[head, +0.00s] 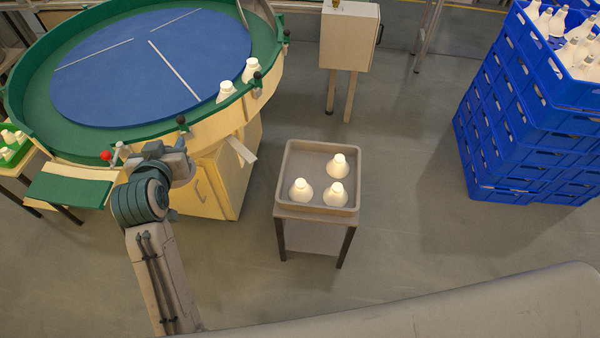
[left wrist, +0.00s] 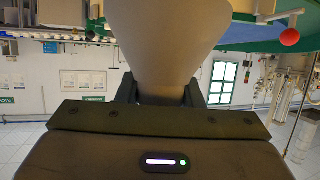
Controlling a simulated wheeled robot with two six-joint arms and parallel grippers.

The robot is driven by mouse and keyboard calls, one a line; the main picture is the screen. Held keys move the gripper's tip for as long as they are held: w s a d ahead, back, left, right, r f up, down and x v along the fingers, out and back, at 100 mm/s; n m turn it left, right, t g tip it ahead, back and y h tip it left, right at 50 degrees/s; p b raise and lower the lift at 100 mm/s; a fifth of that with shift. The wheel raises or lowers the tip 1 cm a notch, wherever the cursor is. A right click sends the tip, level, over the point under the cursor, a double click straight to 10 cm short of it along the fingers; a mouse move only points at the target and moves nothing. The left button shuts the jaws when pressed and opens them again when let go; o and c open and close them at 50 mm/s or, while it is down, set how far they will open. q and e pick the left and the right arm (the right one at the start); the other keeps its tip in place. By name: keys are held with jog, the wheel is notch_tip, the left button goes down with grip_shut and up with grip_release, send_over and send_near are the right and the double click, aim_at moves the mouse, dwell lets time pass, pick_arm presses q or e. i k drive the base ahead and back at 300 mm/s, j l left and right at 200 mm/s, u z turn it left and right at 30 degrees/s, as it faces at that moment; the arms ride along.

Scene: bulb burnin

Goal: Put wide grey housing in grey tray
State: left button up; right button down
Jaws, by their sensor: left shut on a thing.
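The grey tray (head: 284,178) sits on a small stand right of my left arm, with three white bulb-shaped pieces in it. Bare tray floor shows at its back left. My left gripper (head: 182,160) is beside the round table's front edge, left of the tray and apart from it. In the left wrist view my left gripper (left wrist: 160,95) is shut on a wide grey housing (left wrist: 165,45), which flares away from the fingers. My right gripper is not in view.
The round table (head: 40,98) has a green rim and blue disc, with two white pieces (head: 250,68) at its right edge. A red-knobbed lever (head: 105,155) is near my gripper. Stacked blue crates (head: 510,130) stand at right. A cream box (head: 348,38) stands behind the tray.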

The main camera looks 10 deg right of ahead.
aim_at(305, 165)
jog(key=i+z, duration=0.15)
jog(key=z, duration=0.2)
jog(key=i+j+z, duration=0.15)
jog(key=z, duration=0.2)
jog(key=i+j+z, duration=0.1)
jog(key=z, duration=0.3)
jog(key=i+j, duration=0.2)
